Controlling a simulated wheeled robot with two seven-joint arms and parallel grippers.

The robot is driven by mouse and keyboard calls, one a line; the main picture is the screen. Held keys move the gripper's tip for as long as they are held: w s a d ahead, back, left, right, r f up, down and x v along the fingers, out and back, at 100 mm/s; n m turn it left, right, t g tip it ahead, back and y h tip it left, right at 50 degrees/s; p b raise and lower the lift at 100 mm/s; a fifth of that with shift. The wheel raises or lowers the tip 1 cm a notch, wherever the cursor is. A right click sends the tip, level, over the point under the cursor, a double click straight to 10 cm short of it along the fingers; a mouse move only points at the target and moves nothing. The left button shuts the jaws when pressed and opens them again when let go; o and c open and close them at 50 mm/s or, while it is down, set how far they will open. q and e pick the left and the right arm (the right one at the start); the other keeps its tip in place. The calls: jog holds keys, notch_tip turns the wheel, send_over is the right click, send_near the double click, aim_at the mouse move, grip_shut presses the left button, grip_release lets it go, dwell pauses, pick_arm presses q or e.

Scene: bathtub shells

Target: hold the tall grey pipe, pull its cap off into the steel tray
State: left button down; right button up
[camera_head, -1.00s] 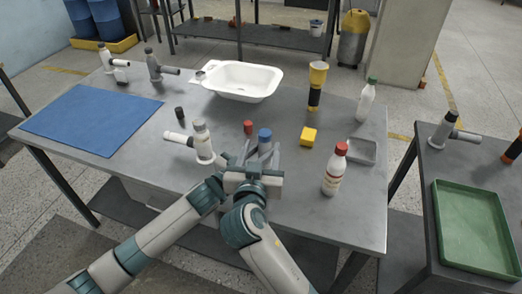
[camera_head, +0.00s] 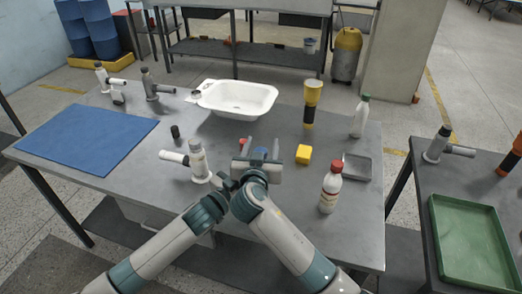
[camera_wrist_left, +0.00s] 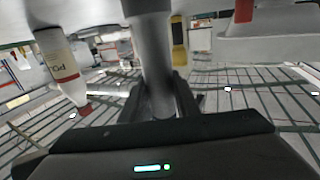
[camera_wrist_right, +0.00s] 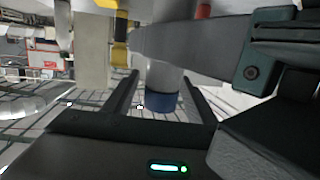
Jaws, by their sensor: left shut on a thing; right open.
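The tall grey pipe (camera_wrist_right: 163,78) carries a blue cap (camera_wrist_right: 160,102) on its end. My right gripper (camera_wrist_right: 160,84) has its fingers open on either side of the capped end, apart from it. In the head view the blue cap (camera_head: 261,152) shows between the right fingers (camera_head: 261,147); most of the pipe is hidden behind that gripper. In the left wrist view my left gripper (camera_wrist_left: 160,82) is shut on the pipe (camera_wrist_left: 152,45). In the head view the left gripper is mostly hidden by the right one. The steel tray (camera_head: 376,166) lies at the table's right side.
A red-capped bottle (camera_head: 330,188) and a yellow block (camera_head: 304,154) stand between the grippers and the tray. A grey-and-white fitting (camera_head: 198,160) is close on the left. A white basin (camera_head: 238,98) is behind. A blue mat (camera_head: 85,138) lies at left.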

jog(key=shift+w, duration=0.1)
jog(key=shift+c, duration=0.4)
jog(key=c, duration=1.2)
jog(key=shift+r, duration=0.5)
jog(key=shift+r, duration=0.35)
jog(key=shift+r, duration=0.35)
pick_arm(q)
jog(key=c, duration=1.3)
grip_release()
pick_arm(e)
notch_tip(320, 180, up, 4)
jog(key=shift+f, duration=0.1)
